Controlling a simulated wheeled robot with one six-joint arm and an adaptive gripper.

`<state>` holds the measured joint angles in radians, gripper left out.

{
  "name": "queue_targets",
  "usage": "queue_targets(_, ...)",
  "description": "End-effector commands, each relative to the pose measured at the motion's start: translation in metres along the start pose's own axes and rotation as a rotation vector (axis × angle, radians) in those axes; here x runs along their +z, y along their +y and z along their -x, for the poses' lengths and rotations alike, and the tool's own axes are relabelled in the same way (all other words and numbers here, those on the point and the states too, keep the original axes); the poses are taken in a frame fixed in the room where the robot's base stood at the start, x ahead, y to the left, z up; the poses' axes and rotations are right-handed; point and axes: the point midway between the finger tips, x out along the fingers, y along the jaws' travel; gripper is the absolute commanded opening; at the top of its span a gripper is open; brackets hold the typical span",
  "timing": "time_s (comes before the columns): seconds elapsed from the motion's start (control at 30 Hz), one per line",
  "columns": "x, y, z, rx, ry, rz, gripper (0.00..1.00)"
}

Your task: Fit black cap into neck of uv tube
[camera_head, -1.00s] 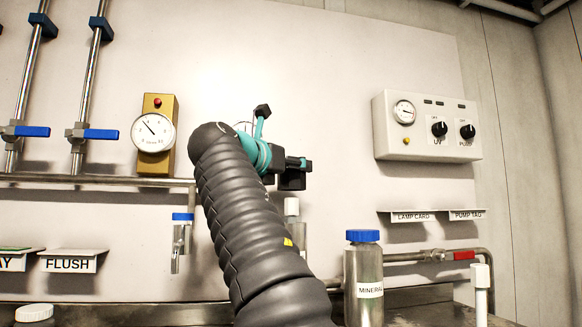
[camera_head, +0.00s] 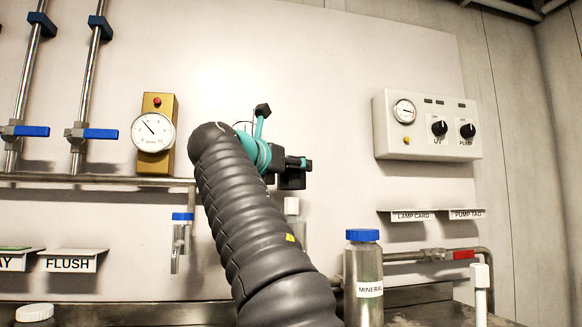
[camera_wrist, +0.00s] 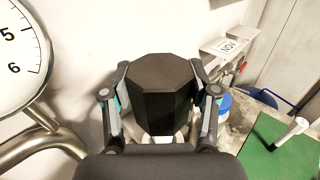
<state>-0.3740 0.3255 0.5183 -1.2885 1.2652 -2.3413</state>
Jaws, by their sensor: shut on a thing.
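My gripper (camera_head: 291,172) is partly behind my arm in the head view, in front of the white wall. In the wrist view my gripper (camera_wrist: 160,112) is shut on the black cap (camera_wrist: 163,85), a dark many-sided block with its flat top facing the camera. A finger presses each side of it. Below my gripper in the head view stands an upright piece with a pale top (camera_head: 291,206), mostly hidden by my arm. I cannot tell whether it is the uv tube, nor whether the cap touches a neck. A little pale surface shows under the cap in the wrist view.
A steel bottle with a blue lid (camera_head: 363,280) stands right of my arm. A gauge (camera_head: 153,132) and pipes are at left. A control box (camera_head: 427,125) hangs at right above label shelves (camera_head: 431,216). A green mat (camera_wrist: 275,145) lies at right in the wrist view.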

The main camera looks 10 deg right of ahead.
Motion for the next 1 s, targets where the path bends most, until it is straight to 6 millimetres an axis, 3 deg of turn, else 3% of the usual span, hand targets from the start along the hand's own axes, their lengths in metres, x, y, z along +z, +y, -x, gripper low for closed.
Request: queue_targets(1.0, -0.009, 0.0, 0.0, 0.0, 0.0, 0.0, 0.34)
